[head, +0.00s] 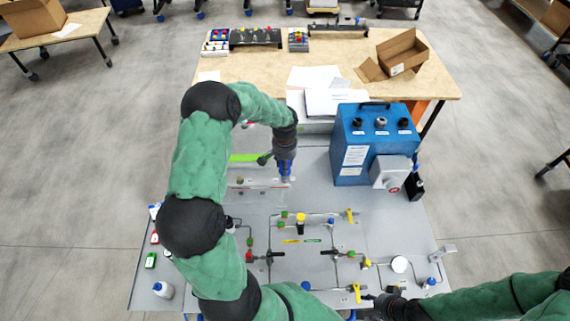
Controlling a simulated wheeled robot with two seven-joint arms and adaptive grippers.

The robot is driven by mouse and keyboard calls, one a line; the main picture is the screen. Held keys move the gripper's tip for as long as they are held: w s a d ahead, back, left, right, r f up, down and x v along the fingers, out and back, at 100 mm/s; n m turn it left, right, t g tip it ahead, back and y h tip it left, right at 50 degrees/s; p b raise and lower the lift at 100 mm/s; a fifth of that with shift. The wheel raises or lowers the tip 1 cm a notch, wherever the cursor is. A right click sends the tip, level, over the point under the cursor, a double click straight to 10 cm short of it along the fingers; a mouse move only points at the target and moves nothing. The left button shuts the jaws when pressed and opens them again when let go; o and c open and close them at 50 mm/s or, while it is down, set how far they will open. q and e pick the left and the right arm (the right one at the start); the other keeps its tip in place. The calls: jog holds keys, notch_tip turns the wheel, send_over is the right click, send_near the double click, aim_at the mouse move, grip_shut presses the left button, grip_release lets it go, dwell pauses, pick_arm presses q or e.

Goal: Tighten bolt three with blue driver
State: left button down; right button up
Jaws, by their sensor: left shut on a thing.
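My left gripper (285,146) is shut on the blue driver (286,168) and points down at the back middle of the grey panel (320,200). The driver looks upright, its lower end close to the right end of a pale raised bar (257,185). No bolt head can be made out under it, and I cannot tell whether the tip touches anything. My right gripper (378,302) is dark and low at the panel's front edge, beside a yellow-handled fitting (357,291). Its fingers are too small and dark to read.
A blue box (352,150) with black knobs stands right of the driver. Pipes and valves (300,253) fill the front of the panel. A white bottle (163,289) is at the front left. Behind, a wooden table (270,70) holds papers and a cardboard box (402,52).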

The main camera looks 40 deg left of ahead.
pick_arm(q)
jog(key=shift+f, duration=0.15)
jog(key=c, duration=1.7)
grip_release()
grip_shut()
jog(key=m, duration=0.4)
jog(key=shift+p, duration=0.3)
jog(key=m+p, duration=0.1)
jog(key=m, duration=0.3)
jog(key=shift+m, duration=0.4)
jog(key=m+p, duration=0.1)
jog(key=m, duration=0.3)
jog(key=shift+m, duration=0.3)
jog(key=m+p, duration=0.2)
jog(key=m, duration=0.2)
jog(key=o, duration=0.7)
grip_release()
jog(key=shift+m, duration=0.5)
jog(key=shift+c, duration=0.2)
jog(key=shift+o, duration=0.6)
